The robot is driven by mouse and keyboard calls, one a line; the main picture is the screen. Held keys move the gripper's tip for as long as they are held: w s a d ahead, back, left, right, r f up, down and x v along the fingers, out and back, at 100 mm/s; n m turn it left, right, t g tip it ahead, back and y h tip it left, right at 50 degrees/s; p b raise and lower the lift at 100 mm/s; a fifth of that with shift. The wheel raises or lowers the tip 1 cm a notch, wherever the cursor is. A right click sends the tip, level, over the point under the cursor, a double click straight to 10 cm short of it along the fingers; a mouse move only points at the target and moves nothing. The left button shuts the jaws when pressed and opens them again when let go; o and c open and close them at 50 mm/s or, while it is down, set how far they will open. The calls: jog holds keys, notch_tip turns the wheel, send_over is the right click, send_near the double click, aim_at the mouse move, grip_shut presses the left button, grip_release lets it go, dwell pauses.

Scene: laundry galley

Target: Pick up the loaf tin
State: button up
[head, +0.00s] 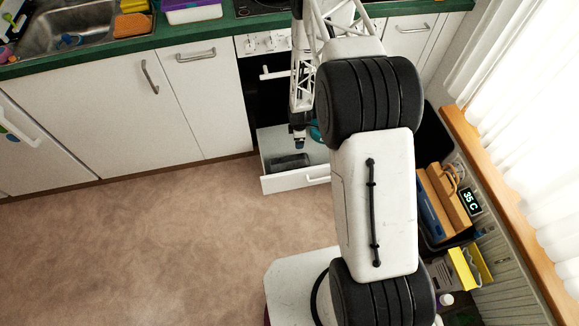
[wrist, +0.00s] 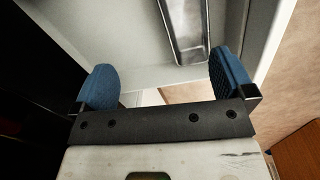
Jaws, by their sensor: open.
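The loaf tin (head: 290,162) appears as a dark, long shape lying in the open white drawer (head: 295,182) below the oven. In the wrist view the tin (wrist: 186,32) is a shiny grey metal trough on the pale drawer floor, its upper end cut off by the frame. My gripper (wrist: 165,80) is open, with a blue pad on each side and nothing between them. The tin lies ahead of the pads, nearer the right one, and looks apart from them. In the head view my gripper (head: 299,143) hangs over the drawer near the tin, partly hidden by my arm.
The oven front (head: 266,100) and white cabinets (head: 110,110) stand behind the drawer. The green counter (head: 190,33) runs above. Open brown floor (head: 150,245) lies in front and left. A window sill (head: 500,190) and stored items line the right side.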

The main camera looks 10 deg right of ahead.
jog(key=n, duration=0.2)
send_over(289, 167)
notch_tip(289, 167, down, 10)
jog(key=shift+r+g, duration=0.15)
jog(key=shift+g, duration=0.15)
jog(key=shift+d, duration=0.1)
jog(key=shift+f, duration=1.3)
jog(key=shift+f, duration=0.15)
jog(key=shift+s+f, duration=0.1)
jog(key=shift+f, duration=2.35)
jog(key=shift+c, duration=0.3)
jog(key=c, duration=0.7)
jog(key=shift+r, duration=0.2)
